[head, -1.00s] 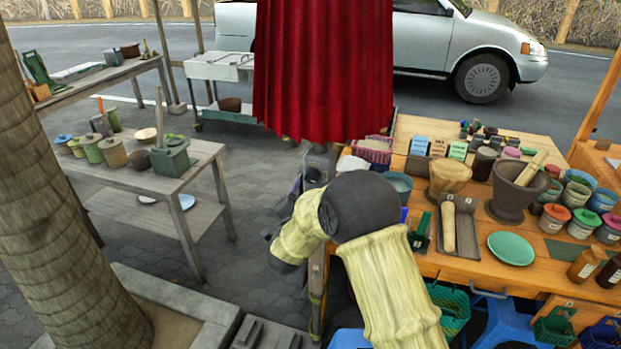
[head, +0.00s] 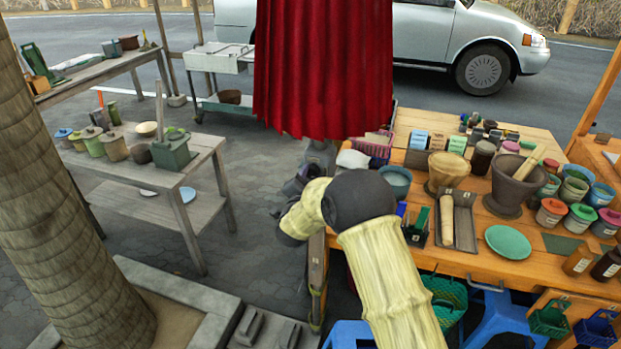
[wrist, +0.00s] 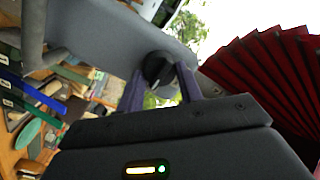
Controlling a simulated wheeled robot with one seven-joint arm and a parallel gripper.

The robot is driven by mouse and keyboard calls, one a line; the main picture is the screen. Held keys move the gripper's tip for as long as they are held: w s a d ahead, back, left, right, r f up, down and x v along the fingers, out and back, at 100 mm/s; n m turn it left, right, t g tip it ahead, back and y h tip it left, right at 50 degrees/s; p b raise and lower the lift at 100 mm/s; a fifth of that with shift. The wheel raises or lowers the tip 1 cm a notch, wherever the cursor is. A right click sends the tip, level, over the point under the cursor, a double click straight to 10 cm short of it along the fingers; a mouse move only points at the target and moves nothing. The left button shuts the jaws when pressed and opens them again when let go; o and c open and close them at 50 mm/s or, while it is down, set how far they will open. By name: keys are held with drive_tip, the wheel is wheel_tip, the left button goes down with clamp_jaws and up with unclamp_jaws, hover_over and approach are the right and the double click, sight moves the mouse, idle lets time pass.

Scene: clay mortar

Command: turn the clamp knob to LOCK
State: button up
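The clamp knob (wrist: 158,68) is a small dark round knob on a grey rounded clamp body (wrist: 110,35) in the wrist view. The two purple fingers of my gripper (wrist: 160,82) stand on either side of the knob and appear to touch it. No LOCK marking can be read. In the head view my arm's bent wrist hangs at the left end of the orange table, and the knob and fingertips cannot be made out there.
A red curtain (head: 322,70) hangs close above and behind my wrist. The orange table (head: 420,262) holds a mortar (head: 510,190), bowls and jars to the right. A grey side table (head: 200,160) stands left, with open paving between.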

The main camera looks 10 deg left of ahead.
drive_tip(key=shift+n, duration=0.3)
drive_tip(key=n+b, duration=0.1)
drive_tip(key=n, duration=0.2)
drive_tip(key=shift+a, duration=0.1)
drive_tip(key=n, duration=0.2)
drive_tip(key=n+p, duration=0.1)
drive_tip(key=n, duration=0.1)
drive_tip(key=shift+r+g+h, duration=0.2)
drive_tip(key=shift+g+h, duration=0.1)
drive_tip(key=shift+g, duration=0.1)
drive_tip(key=n+p, duration=0.1)
drive_tip(key=n, duration=0.1)
drive_tip(key=n+p, duration=0.2)
drive_tip(key=n, duration=0.1)
drive_tip(key=shift+a+r+h, duration=0.1)
drive_tip(key=shift+a+h, duration=0.1)
drive_tip(key=shift+h, duration=0.1)
drive_tip(key=n+p, duration=0.2)
drive_tip(key=n, duration=0.2)
drive_tip(key=shift+h, duration=0.3)
drive_tip(key=o, duration=1)
